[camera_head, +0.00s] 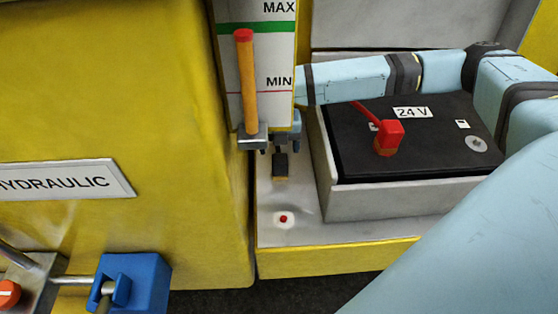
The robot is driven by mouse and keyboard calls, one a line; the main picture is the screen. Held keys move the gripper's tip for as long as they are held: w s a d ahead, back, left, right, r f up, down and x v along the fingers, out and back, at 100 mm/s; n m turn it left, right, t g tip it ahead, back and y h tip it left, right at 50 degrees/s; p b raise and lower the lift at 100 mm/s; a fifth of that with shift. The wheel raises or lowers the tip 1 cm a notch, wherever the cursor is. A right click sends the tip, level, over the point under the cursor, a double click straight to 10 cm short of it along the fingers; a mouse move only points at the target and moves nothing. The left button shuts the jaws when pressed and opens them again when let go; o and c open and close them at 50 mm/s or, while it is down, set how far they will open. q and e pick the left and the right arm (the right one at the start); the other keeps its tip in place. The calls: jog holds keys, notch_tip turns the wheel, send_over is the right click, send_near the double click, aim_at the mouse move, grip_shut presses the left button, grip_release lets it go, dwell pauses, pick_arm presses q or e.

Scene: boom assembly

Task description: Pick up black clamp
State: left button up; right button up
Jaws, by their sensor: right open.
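The black clamp (281,167) is a small dark block on the pale ledge between the yellow cabinet and the battery box. My right arm comes in from the right, behind the battery, and ends near the gauge panel. My right gripper (283,140) is at the ledge's back, just above the black clamp, with its fingers open. It is small in view and partly hidden, and I cannot tell whether it touches the clamp. My left gripper is not in view.
The black 24 V battery (430,150) sits in a grey box with a red clamp (388,137) on it. A red-topped yellow rod (246,85) stands close left of my right gripper. A red spot (284,219) marks the ledge. A blue block (135,284) is lower left.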

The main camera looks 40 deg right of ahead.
aim_at(280, 158)
notch_tip(280, 158, down, 2)
jog(key=shift+w+d+f, duration=0.1)
jog(key=shift+d+f, duration=0.05)
jog(key=shift+f, duration=0.1)
jog(key=shift+f+p, duration=0.85)
jog(key=shift+f, duration=1.7)
jog(key=c, duration=1.2)
jog(key=shift+r, duration=0.1)
jog(key=shift+c, duration=0.3)
jog(key=shift+r, duration=0.1)
